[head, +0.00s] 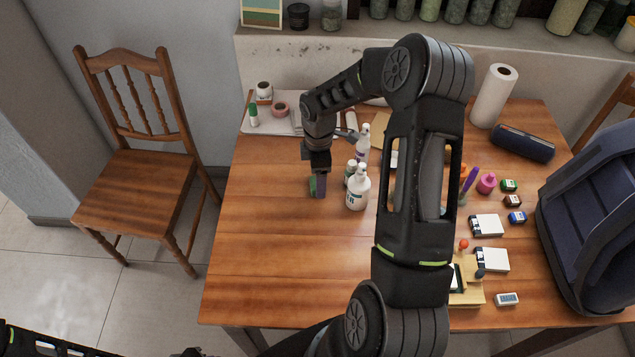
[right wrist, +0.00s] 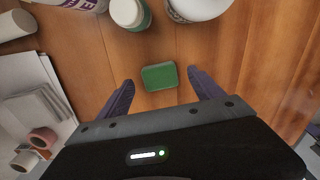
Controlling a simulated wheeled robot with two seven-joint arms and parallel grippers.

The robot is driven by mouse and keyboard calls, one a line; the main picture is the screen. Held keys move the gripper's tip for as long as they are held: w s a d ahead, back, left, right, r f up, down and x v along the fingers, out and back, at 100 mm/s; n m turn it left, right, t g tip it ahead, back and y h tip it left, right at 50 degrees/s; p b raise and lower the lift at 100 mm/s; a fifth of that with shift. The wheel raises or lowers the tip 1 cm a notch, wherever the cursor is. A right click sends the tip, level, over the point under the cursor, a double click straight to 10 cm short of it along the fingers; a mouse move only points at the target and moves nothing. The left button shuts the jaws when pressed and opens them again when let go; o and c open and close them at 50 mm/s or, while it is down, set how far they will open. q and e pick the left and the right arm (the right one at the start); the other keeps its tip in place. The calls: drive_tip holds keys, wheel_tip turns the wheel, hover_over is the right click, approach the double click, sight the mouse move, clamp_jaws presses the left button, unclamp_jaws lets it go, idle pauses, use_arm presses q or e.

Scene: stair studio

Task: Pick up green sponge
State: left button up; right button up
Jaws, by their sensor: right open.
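The green sponge (right wrist: 159,77) lies on the wooden table, a small green block between the two fingers of my right gripper (right wrist: 161,79) in the right wrist view. The fingers are open, with a gap on each side of the sponge. In the head view my right gripper (head: 319,187) points down over the table's left half, and a bit of the green sponge (head: 313,184) shows beside its fingers; the rest is hidden. My left gripper is not in the head view; only dark parts of my arm show at the bottom left.
A white pump bottle (head: 357,190) and a small green-labelled bottle (right wrist: 130,14) stand close by the sponge. A tray (head: 285,127) with tape rolls and a glue stick lies behind. The table's front left is clear. A wooden chair (head: 150,185) stands left.

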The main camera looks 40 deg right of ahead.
drive_tip(key=shift+f, duration=0.9)
drive_tip(key=c, duration=1.4)
drive_tip(key=shift+r, duration=0.15)
wheel_tip(320, 180, up, 10)
drive_tip(key=shift+f+b, duration=0.1)
drive_tip(key=shift+b, duration=0.8)
